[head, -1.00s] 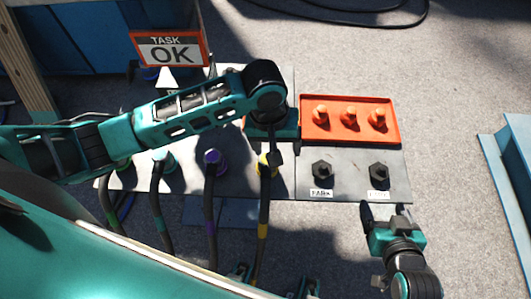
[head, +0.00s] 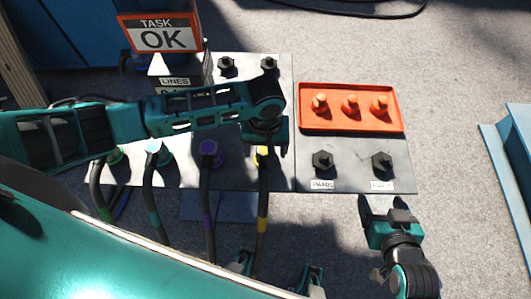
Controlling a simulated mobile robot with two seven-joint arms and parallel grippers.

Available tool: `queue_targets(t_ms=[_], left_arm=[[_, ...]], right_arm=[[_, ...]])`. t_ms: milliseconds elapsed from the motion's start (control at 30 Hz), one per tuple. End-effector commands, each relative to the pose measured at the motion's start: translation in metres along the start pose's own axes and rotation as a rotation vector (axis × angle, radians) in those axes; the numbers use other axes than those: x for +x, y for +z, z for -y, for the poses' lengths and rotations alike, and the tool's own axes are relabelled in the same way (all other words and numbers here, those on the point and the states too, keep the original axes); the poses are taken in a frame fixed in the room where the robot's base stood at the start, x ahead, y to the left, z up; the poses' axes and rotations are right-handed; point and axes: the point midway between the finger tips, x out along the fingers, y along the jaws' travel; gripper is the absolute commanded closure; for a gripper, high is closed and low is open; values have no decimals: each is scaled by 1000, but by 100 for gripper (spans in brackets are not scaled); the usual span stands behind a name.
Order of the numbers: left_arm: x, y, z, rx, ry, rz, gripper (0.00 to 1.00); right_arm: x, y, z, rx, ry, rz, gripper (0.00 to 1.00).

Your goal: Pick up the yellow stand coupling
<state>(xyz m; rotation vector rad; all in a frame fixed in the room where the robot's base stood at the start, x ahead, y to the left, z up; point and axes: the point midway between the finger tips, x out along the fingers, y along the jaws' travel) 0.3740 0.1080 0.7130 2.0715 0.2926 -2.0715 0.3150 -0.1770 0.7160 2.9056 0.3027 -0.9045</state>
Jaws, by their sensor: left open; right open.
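The yellow stand coupling (head: 262,158) sits on the grey panel at the top end of a dark cable with yellow bands (head: 262,215). It is the rightmost in a row of coloured couplings. My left gripper (head: 267,148) is over it, open, and hides part of it. I cannot tell whether the fingers touch the coupling. My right gripper (head: 385,203) is open and empty, just below the right part of the panel near a black knob (head: 382,162).
Purple (head: 208,150), teal (head: 158,153) and green (head: 115,157) couplings with cables stand to the left. An orange tray (head: 350,89) with three orange pegs lies to the right. A "TASK OK" sign (head: 160,36) stands behind my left arm.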

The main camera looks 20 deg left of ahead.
Motion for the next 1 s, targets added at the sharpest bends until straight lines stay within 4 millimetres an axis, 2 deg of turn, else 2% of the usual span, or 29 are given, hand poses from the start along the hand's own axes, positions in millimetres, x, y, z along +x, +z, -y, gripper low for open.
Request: queue_targets(t_ms=[33, 133, 433, 1000], left_arm=[[10, -1, 0, -1, -2, 0, 21], [20, 0, 0, 0, -1, 0, 21], [23, 0, 0, 0, 1, -1, 21], [23, 0, 0, 0, 0, -1, 76]], right_arm=[[3, 5, 0, 0, 0, 2, 24], [4, 7, 1, 2, -2, 8, 24], [3, 3, 4, 3, -9, 5, 24], [4, 0, 3, 2, -8, -4, 24]])
